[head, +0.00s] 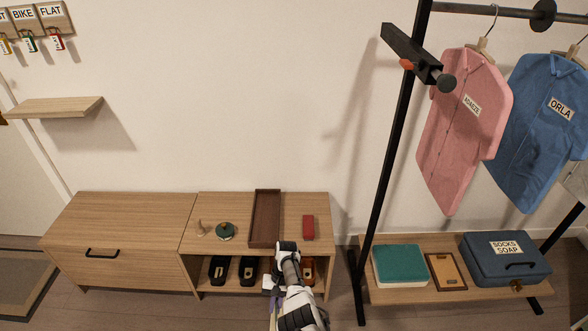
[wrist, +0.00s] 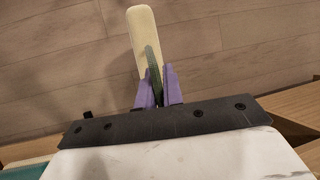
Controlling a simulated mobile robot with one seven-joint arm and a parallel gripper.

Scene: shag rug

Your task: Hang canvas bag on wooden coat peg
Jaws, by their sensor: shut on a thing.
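My gripper (wrist: 158,78) has purple fingers in the wrist view, shut on a dark green strap (wrist: 151,62). A long cream-coloured thing (wrist: 145,32), which looks like the canvas bag seen from above, is below the strap, over the floor. In the head view my gripper (head: 274,298) is at the bottom middle, in front of the bench; the bag cannot be made out there. I cannot make out a wooden coat peg for certain in either view.
A wooden bench (head: 120,225) holds a brown tray (head: 265,218), a red box (head: 308,228) and shoes below. At right stands a black clothes rack (head: 402,130) with shirts, a teal box (head: 400,265) and a blue case (head: 505,262). A shelf (head: 55,106) and labelled key hooks (head: 38,18) are at left.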

